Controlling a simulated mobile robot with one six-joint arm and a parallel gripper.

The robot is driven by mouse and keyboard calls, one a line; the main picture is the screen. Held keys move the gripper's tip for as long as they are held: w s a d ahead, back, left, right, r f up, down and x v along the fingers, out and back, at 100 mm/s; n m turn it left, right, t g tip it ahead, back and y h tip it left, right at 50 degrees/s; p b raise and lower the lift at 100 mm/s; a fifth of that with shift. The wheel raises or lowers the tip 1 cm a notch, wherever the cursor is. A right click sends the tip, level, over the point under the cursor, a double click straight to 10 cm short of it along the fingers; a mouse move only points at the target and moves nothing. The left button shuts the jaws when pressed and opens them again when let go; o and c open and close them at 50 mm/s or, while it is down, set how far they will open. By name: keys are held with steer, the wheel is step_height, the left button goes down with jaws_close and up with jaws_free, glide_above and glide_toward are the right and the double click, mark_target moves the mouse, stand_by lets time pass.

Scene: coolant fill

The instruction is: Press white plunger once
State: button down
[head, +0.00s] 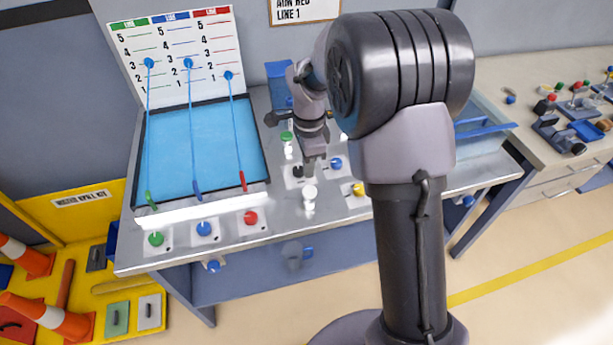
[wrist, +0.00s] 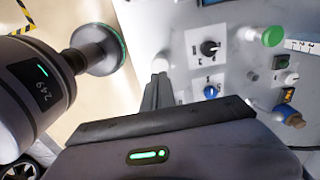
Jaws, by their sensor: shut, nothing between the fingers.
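The white plunger (head: 309,193) stands upright near the front edge of the metal bench, with a round white cap. In the wrist view its white top (wrist: 160,63) shows just beyond my fingertips. My gripper (head: 309,171) is shut and empty, its fingers pointing down just behind the plunger in the head view. In the wrist view the closed fingers (wrist: 158,80) overlap the plunger's near side. I cannot tell whether they touch it.
A black knob (head: 297,172) and a blue knob (head: 336,163) sit close by, with a yellow button (head: 358,189) to the right. A green button (head: 287,137) is farther back. A blue tray with a level chart (head: 180,60) is at left.

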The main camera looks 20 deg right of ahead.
step_height(320, 180, up, 5)
steer(key=shift+d+r+p, duration=0.1)
steer(key=shift+d+p, duration=0.05)
steer(key=shift+p, duration=0.35)
stand_by(0.3)
steer(key=s+a+r+n+t+y+b, duration=0.1)
steer(key=s+r+n+t+b, duration=0.1)
steer(key=s+r+n+b, duration=0.3)
steer(key=s+a+r+n+t, duration=0.1)
steer(key=s+a+r, duration=0.1)
steer(key=s, duration=0.5)
steer(key=s+a+f+n+t+b, duration=0.1)
steer(key=s+n, duration=0.2)
steer(key=s, duration=0.3)
steer(key=s+a+n+t+y+b, duration=0.1)
steer(key=s+n+b, duration=0.1)
steer(key=s+n, duration=0.2)
steer(key=s, duration=0.3)
steer(key=shift+s+f+n+t, duration=0.3)
steer(key=shift+f+t, duration=0.1)
steer(key=shift+a, duration=0.1)
